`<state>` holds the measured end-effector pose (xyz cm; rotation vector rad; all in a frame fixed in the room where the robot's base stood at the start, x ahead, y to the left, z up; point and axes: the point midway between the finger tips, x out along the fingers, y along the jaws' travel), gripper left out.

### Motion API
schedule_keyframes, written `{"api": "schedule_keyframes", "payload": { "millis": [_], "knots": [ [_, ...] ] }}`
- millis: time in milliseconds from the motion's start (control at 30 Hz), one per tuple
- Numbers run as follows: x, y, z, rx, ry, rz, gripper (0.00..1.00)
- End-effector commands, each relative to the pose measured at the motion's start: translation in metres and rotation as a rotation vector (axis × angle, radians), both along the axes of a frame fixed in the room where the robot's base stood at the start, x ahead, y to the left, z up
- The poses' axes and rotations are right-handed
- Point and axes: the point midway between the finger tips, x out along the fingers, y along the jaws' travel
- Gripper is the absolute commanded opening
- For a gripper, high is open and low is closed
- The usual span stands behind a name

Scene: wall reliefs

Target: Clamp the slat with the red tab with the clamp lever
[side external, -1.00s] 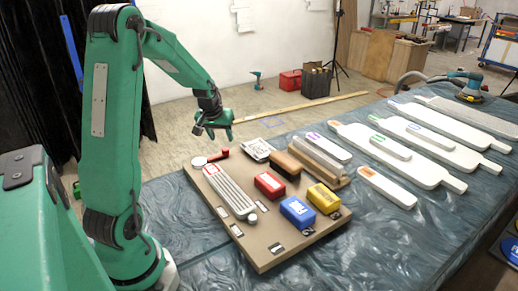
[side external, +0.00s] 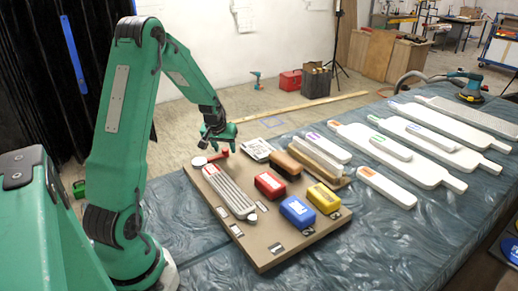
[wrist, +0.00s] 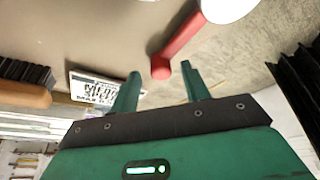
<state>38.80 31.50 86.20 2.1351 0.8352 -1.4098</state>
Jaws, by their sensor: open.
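The clamp lever (side external: 217,156) is a red arm on a white disc at the far left corner of the brown board. It also shows in the wrist view (wrist: 180,44), its red end lying between and just beyond my fingertips. A long pale ribbed slat (side external: 231,191) with a red tab (side external: 210,170) at its far end lies on the board beside the disc. My gripper (side external: 215,146) is open and empty, just above the lever. In the wrist view my gripper (wrist: 160,82) has its two green fingers spread. Whether they touch the lever I cannot tell.
The brown board (side external: 268,231) also bears a red block (side external: 269,184), a blue block (side external: 297,211), a yellow block (side external: 323,198), a brush (side external: 286,164) and a printed card (side external: 257,149). Several white slats with coloured tabs (side external: 386,186) lie on the cloth at right.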

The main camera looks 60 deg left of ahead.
Motion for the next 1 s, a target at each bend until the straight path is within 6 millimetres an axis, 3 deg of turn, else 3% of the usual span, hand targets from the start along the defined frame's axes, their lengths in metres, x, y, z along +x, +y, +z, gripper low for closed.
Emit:
{"api": "schedule_keyframes", "payload": {
  "millis": [500, 767, 1000],
  "knots": [
    [0.0031, 0.0033, -0.0104, 0.001, -0.001, 0.0, 0.46],
    [0.0032, 0.0024, -0.0105, 0.0, 0.0, -0.001, 0.0],
    [0.0032, 0.0041, -0.0109, -0.01, -0.003, 0.026, 0.0]
  ]
}}
